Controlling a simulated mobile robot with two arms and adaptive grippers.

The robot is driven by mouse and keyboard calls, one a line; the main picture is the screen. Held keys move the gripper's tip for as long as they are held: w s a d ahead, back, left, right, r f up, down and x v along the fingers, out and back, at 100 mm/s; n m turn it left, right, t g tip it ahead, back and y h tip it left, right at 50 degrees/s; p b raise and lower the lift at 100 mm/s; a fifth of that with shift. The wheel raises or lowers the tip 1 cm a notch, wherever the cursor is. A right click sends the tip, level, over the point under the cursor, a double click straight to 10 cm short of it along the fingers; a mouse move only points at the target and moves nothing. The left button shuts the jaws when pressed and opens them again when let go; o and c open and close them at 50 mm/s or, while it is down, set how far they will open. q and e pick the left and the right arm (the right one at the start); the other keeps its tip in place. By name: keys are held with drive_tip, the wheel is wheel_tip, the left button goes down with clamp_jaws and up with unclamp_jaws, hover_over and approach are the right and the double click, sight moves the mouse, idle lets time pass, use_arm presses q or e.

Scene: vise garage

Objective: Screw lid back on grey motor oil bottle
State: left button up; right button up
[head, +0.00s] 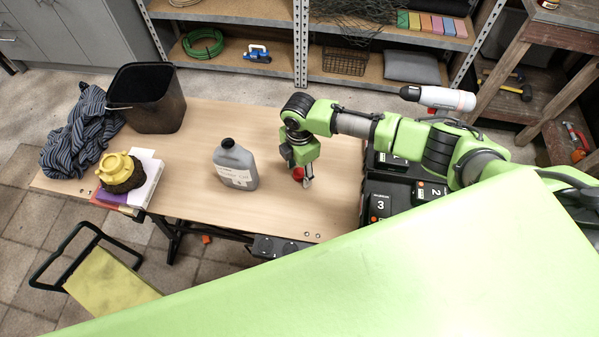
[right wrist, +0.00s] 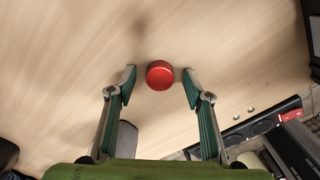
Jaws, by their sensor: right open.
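The grey motor oil bottle (head: 235,165) stands upright on the wooden table (head: 200,206), with a dark top; no red lid shows on it. A small round red lid (right wrist: 159,75) lies on the table and also shows in the head view (head: 298,174), partly behind my gripper. My right gripper (head: 304,181) points down over the lid, to the right of the bottle. In the right wrist view its fingers (right wrist: 158,82) are spread on both sides of the lid, with gaps to it. My left gripper is not in view.
A black bin (head: 148,97), a striped cloth (head: 84,135) and a yellow-topped brush-like object (head: 121,170) on books stand at the table's left. Black numbered cases (head: 379,203) and a drill (head: 437,98) are at the right. The table between bottle and gripper is clear.

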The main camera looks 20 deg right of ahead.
sight(299, 172)
drive_tip(key=c, duration=0.7)
drive_tip(key=shift+c, duration=0.2)
drive_tip(key=shift+r, duration=0.15)
drive_tip(key=shift+r, duration=0.2)
wheel_tip(299, 172, up, 2)
drive_tip(key=shift+w+r, duration=0.1)
drive_tip(key=shift+r, duration=0.1)
drive_tip(key=s+a+r+b, duration=0.1)
drive_tip(key=s+a+r, duration=0.3)
drive_tip(key=s+r, duration=0.6)
drive_tip(key=s, duration=0.3)
drive_tip(key=shift+s+a, duration=0.15)
drive_tip(key=shift+s, duration=0.15)
